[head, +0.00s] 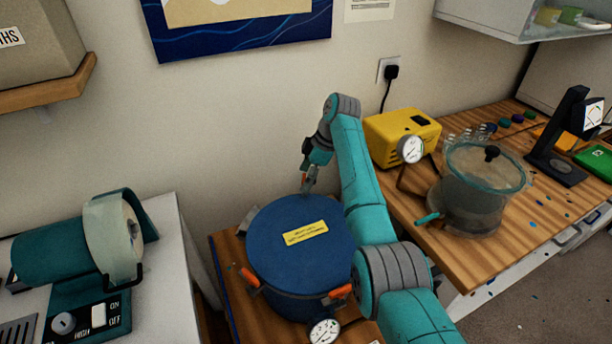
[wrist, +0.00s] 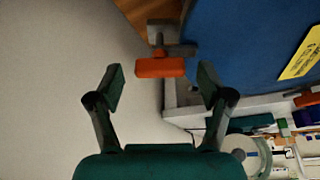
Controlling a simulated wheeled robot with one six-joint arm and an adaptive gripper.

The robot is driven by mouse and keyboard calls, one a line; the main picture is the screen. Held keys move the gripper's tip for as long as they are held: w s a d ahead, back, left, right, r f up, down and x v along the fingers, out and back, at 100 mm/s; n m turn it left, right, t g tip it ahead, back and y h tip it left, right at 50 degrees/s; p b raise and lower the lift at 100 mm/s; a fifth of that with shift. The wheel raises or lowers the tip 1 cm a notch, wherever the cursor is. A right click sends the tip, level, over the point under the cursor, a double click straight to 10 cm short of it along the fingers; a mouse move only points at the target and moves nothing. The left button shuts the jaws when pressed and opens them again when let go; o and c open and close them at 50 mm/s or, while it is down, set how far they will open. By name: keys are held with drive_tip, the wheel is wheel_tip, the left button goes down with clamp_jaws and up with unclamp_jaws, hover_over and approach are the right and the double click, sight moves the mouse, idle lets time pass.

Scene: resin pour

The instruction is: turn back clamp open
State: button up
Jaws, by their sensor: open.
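The blue pressure pot (head: 290,260) stands on a wooden surface with its round blue lid on and a yellow label on top. The back clamp, with an orange handle (wrist: 160,67) and a grey bracket, sits at the lid's rim in the wrist view. My gripper (head: 309,184) is at the back edge of the pot. In the wrist view its two fingers (wrist: 160,85) are open, one on each side of the orange handle, with gaps and no visible contact. The left clamp (head: 249,277) and the front clamp (head: 340,292) also have orange handles. My gripper partly hides the back clamp in the head view.
A pressure gauge (head: 325,332) is at the pot's front. A yellow pump (head: 402,137) and a clear vacuum chamber (head: 475,200) stand on the right bench. A teal roller machine (head: 65,250) is on the left. The wall is close behind the pot.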

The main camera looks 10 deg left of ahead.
drive_tip(key=c, duration=1.2)
drive_tip(key=shift+o, duration=0.2)
drive_tip(key=m+t, duration=0.2)
drive_tip(key=m, duration=0.3)
drive_tip(key=shift+s, duration=0.15)
drive_tip(key=m+t, duration=0.1)
drive_tip(key=m, duration=0.3)
drive_tip(key=shift+a+m+t+h, duration=0.1)
drive_tip(key=shift+m+t+h, duration=0.2)
drive_tip(key=shift+t+h, duration=0.1)
drive_tip(key=m+t+h, duration=0.1)
drive_tip(key=m, duration=0.3)
drive_tip(key=shift+s, duration=0.1)
drive_tip(key=shift+a+m+t+h, duration=0.15)
drive_tip(key=shift+m+h, duration=0.25)
drive_tip(key=shift+m, duration=0.65)
drive_tip(key=shift+d+m+t+h, duration=0.15)
drive_tip(key=shift+m+h, duration=0.25)
drive_tip(key=shift+m, duration=0.65)
drive_tip(key=shift+a, duration=0.1)
